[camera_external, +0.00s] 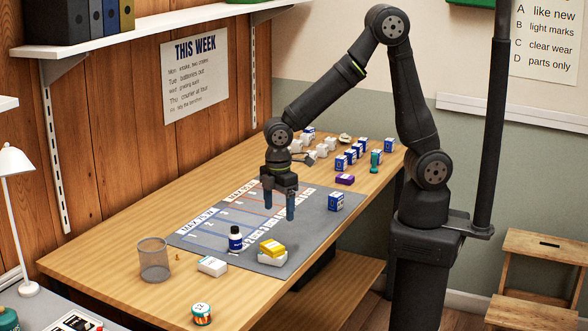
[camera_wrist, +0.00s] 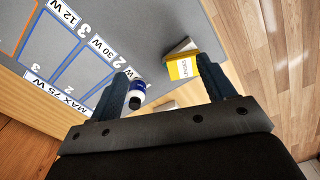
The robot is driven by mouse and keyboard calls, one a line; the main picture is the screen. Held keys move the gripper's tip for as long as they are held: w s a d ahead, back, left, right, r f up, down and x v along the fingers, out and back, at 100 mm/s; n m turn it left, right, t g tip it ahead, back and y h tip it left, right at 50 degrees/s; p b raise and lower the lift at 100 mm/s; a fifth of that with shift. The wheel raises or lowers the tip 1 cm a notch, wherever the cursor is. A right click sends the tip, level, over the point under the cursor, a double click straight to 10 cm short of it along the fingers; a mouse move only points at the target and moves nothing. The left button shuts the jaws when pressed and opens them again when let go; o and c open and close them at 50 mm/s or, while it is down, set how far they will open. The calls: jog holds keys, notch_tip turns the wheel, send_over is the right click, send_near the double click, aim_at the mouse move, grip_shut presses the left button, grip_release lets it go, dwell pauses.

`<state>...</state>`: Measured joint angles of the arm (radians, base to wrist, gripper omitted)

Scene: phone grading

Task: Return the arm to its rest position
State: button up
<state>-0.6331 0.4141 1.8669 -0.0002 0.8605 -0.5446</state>
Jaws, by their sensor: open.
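My gripper (camera_external: 280,205) hangs above the grey mat on the table, fingers pointing down. It is open, with nothing between the fingers. In the wrist view my gripper (camera_wrist: 168,85) shows its two fingers spread apart. My arm is black and reaches from its pedestal at the right, over the table, with the elbow high. The bottle (camera_wrist: 137,92) and yellow box (camera_wrist: 183,67) also show in the wrist view.
The grey mat (camera_external: 200,238) has marked lanes.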

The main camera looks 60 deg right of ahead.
jog(key=w+d+r, duration=0.1)
jog(key=d+r, duration=0.3)
jog(key=d, duration=0.2)
jog(key=w+a+f+n, duration=0.2)
jog(key=a, duration=1)
jog(key=w+a+f+n, duration=0.2)
jog(key=w+a+n, duration=0.1)
jog(key=a, duration=0.8)
jog(key=s+a+f, duration=0.1)
jog(key=a, duration=0.1)
jog(key=s+a+f, duration=0.1)
jog(key=a+f, duration=0.1)
jog(key=a, duration=0.1)
jog(key=s+a+f, duration=0.2)
jog(key=a, duration=0.1)
jog(key=shift+a+f, duration=0.15)
